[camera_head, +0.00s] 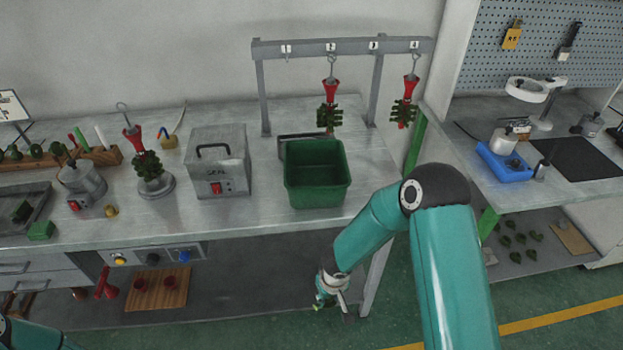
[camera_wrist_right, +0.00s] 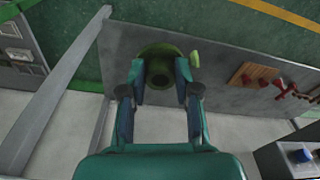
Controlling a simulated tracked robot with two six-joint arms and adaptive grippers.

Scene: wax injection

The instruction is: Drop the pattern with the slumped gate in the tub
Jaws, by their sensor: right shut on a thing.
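My right gripper (camera_head: 331,292) hangs low in front of the bench, below and apart from the green tub. In the right wrist view its fingers (camera_wrist_right: 160,88) are closed on a round green wax pattern (camera_wrist_right: 160,50). This pattern has a dark round middle and a pale green stub at one side. Only a bit of it (camera_head: 319,303) shows in the head view; I cannot tell the shape of its gate. The green tub (camera_head: 317,196) stands upright on the bench's front edge, its visible inside empty. My left gripper is out of view.
A grey box with a handle (camera_head: 218,165) stands left of the tub. A hook rail (camera_head: 345,47) with red-and-green trees is behind it. A lower shelf (camera_head: 225,290) and a bench leg (camera_head: 374,278) are near my right gripper. Green pieces lie on the right-hand shelf (camera_head: 540,225).

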